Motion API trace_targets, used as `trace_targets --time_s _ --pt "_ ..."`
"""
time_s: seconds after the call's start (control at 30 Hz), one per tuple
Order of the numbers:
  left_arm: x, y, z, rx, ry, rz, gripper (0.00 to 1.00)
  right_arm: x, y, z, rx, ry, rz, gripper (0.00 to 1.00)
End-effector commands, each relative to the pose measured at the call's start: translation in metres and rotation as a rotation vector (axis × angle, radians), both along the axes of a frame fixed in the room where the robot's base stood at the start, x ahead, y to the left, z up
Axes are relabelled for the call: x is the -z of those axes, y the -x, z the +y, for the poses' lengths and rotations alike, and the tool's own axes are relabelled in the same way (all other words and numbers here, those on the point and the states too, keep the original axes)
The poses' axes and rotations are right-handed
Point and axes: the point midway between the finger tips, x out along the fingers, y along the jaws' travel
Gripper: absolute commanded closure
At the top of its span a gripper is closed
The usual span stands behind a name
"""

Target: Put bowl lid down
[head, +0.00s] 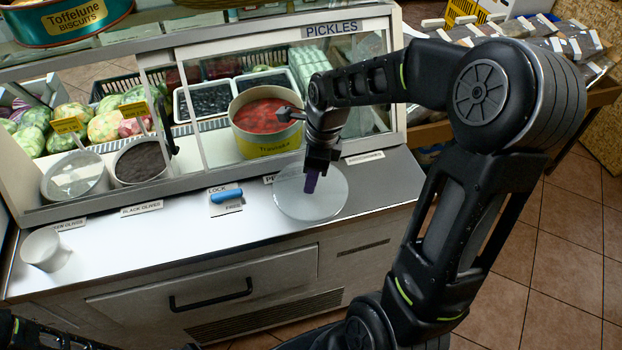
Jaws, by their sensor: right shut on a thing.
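The bowl lid (328,207) is a round, pale translucent disc with a purple handle. It is at the front of the metal counter, below the pickles case, and looks flat on or just above the surface; I cannot tell which. My right gripper (313,178) points down over the lid's middle and is shut on its purple handle. The fingertips partly hide the handle. Behind it, a large yellow tub (264,145) with red contents stands uncovered inside the case. My left gripper is out of view; only a dark part of my arm shows at bottom left.
The metal counter (170,240) is mostly clear. A white cup (45,249) stands at its left end. A blue lock handle (227,196) lies left of the lid. The glass case holds produce, dark trays, an olive bowl (141,162) and a covered bowl (75,177).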

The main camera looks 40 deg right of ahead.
Motion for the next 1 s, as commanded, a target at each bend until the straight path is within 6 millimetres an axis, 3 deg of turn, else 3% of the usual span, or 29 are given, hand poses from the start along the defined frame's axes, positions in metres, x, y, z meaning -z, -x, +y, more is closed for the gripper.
trace_targets --time_s 0.1,0.5,0.53,0.77,1.0 --pt "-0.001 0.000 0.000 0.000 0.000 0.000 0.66 0.012 0.000 0.000 0.000 -0.001 0.001 1.00" --pt "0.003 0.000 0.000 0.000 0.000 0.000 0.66 0.018 0.000 0.000 -0.001 0.000 -0.002 1.00" --pt "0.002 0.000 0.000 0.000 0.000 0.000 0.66 0.016 0.000 0.000 -0.001 0.000 -0.002 0.74" --pt "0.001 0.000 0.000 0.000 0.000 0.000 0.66 0.016 0.000 0.000 -0.001 0.000 -0.002 0.55" --pt "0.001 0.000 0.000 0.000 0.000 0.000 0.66 0.015 0.000 0.000 -0.001 0.000 -0.002 0.54"
